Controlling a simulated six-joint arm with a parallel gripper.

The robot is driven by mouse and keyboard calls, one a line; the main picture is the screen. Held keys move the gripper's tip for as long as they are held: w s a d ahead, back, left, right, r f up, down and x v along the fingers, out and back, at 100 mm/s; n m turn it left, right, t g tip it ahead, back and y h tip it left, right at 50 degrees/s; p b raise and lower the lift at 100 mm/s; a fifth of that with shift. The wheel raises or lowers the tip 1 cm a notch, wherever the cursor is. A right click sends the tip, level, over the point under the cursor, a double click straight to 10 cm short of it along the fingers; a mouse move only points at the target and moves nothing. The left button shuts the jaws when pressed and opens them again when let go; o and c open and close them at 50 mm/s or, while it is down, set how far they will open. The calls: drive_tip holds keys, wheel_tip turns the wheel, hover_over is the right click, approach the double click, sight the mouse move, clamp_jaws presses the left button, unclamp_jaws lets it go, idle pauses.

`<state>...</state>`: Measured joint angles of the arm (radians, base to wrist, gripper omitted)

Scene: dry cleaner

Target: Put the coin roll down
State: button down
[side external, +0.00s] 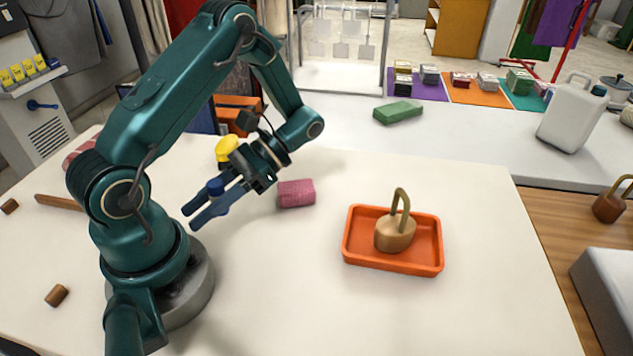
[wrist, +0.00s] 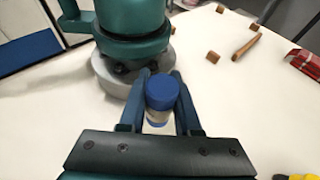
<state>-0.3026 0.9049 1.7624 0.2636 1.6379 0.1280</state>
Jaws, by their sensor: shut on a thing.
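The coin roll (side external: 216,187) is a short upright cylinder with a blue top. In the wrist view the coin roll (wrist: 162,93) shows a blue upper part and a pale lower part between the fingers. My gripper (side external: 190,217) is shut on it, with one finger on each side. My gripper (wrist: 158,78) points toward my own base, close in front of it. The fingers hide part of the roll's lower end in the side view. I cannot tell whether its bottom touches the white table (side external: 270,290).
A pink block (side external: 296,193) and a yellow object (side external: 228,148) are near the gripper. An orange tray (side external: 392,263) holds a tan weight with a handle (side external: 395,234). Brown pieces (side external: 57,295) and a brown stick (side external: 57,202) lie left. The table's front middle is clear.

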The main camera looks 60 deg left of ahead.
drive_tip(key=w+d+n+h, duration=0.1)
drive_tip(key=d+n+h, duration=0.1)
drive_tip(key=d, duration=0.1)
drive_tip(key=w+d+r+n+t+h, duration=0.1)
drive_tip(key=d+n+h, duration=0.1)
drive_tip(key=d, duration=0.1)
drive_tip(key=w+d+n+t+h, duration=0.1)
drive_tip(key=d+n+h, duration=0.1)
drive_tip(key=d, duration=0.1)
drive_tip(key=shift+d+r+h, duration=0.3)
drive_tip(key=shift+d+h, duration=0.05)
drive_tip(key=shift+h, duration=0.05)
drive_tip(key=w+d+r+n+t+h, duration=0.4)
drive_tip(key=w+d+n+t+h, duration=0.15)
drive_tip(key=w+d, duration=0.3)
drive_tip(key=shift+n+y, duration=0.25)
drive_tip(key=shift+n, duration=0.2)
drive_tip(key=x, duration=0.4)
drive_tip(key=f+x, duration=0.1)
drive_tip(key=x, duration=0.8)
drive_tip(key=shift+a+f, duration=0.25)
drive_tip(key=shift+f, duration=0.1)
drive_tip(key=shift+s+d+f, duration=0.1)
drive_tip(key=shift+d+f, duration=0.1)
drive_tip(key=shift+f, duration=1.95)
drive_tip(key=shift+f, duration=0.1)
drive_tip(key=c, duration=0.6)
unclamp_jaws()
